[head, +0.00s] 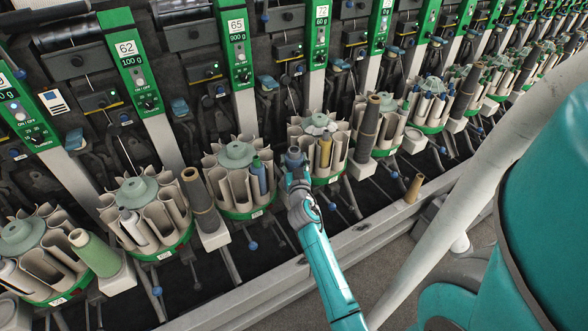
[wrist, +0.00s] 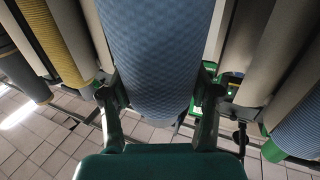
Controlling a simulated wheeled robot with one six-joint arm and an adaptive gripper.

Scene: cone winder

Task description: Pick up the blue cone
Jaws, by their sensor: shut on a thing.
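The blue cone (wrist: 160,55) fills the middle of the wrist view, with a woven pattern on its surface. My gripper (wrist: 160,100) has one finger on each side of it, near its lower end, and is shut on it. In the head view, my gripper (head: 297,178) is at the front of a carousel, and the top of the held blue cone (head: 294,156) shows just above it. The lower part of the cone is hidden there by my gripper. I cannot tell whether the cone is clear of its slot.
Another blue cone (head: 258,176) stands in the carousel to the left. Grey carousel walls (wrist: 254,50) crowd the held cone. A metal rail (head: 340,247) runs along the front.

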